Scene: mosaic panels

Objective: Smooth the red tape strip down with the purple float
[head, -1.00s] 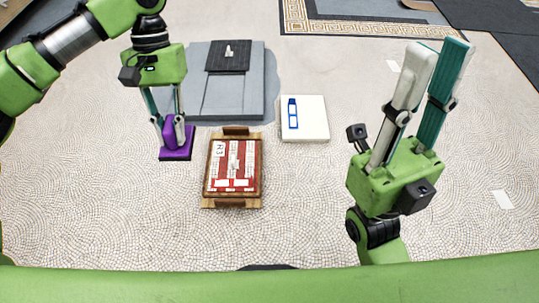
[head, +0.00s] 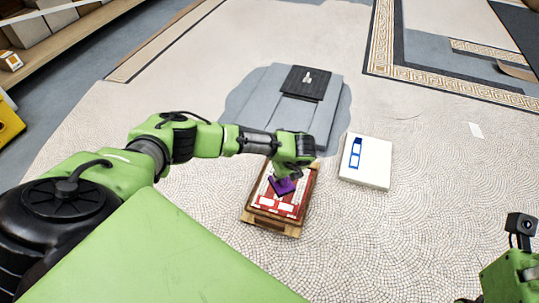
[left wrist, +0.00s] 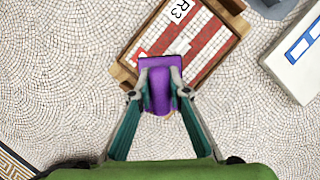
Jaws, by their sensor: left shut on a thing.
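My left gripper (head: 284,180) is shut on the purple float (head: 282,187). In the left wrist view the float (left wrist: 158,88) sits between the two teal fingers (left wrist: 158,92), over the near end of a wooden-framed panel (left wrist: 124,74). Whether it touches the panel cannot be told. The panel has red bands (left wrist: 207,36) between rows of white tiles and an "R3" label. I cannot tell which red is the tape strip. In the head view the arm and float hide part of the panel. Only the body of my right gripper shows at the lower right; its fingers are out of frame.
A white board (head: 366,174) with a blue-outlined strip (head: 356,152) lies right of the panel. A grey slab (head: 317,116) with a dark mat (head: 306,82) lies behind. A shelf (head: 75,58) stands at the far left. The mosaic floor around is largely clear.

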